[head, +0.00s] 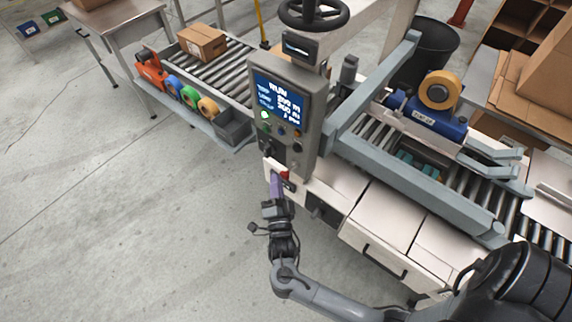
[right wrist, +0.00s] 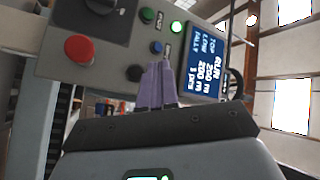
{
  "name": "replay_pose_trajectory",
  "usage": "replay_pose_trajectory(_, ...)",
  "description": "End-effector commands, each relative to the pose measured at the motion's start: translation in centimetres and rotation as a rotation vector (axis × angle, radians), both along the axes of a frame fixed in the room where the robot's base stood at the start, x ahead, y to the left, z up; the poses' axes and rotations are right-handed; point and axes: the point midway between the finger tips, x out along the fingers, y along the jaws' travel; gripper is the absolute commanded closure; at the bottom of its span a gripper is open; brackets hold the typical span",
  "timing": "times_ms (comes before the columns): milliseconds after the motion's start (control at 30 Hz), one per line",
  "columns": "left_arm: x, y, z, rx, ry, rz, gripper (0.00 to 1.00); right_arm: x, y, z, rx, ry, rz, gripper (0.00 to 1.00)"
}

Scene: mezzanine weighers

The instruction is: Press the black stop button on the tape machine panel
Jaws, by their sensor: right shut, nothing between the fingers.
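The grey tape machine panel (head: 311,110) stands at the middle in the head view and fills the upper left of the right wrist view. Its black button (right wrist: 134,72) sits below a blue button (right wrist: 157,47); the black button also shows in the head view (head: 297,147). My right gripper (right wrist: 160,66) is shut and empty, with purple fingers pointing at the panel. In the right wrist view its tips appear just right of the black button, below the blue one. I cannot tell any gap to the panel. In the head view the gripper (head: 276,176) is low before the panel. My left gripper is out of view.
The panel also has a red mushroom button (right wrist: 80,48), a black knob (right wrist: 100,4), a green button (right wrist: 147,15) and a lit green lamp (right wrist: 176,27). The screen (right wrist: 203,65) reads RUN. A roller conveyor (head: 215,75) holds a carton (head: 201,42). Open floor lies left.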

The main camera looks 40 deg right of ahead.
Motion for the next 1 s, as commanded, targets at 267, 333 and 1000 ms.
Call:
replay_pose_trajectory(267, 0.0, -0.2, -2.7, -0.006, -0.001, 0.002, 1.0, 2.0, 0.5, -0.3, 0.013, -0.053, 0.003, 1.0)
replay_pose_trajectory(333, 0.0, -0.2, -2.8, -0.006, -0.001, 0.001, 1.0, 2.1, 0.5, -0.2, 0.013, -0.057, 0.003, 1.0)
replay_pose_trajectory(1000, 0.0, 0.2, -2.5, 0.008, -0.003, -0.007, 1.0, 2.4, -0.9, 0.0, 0.01, -0.058, 0.004, 1.0)
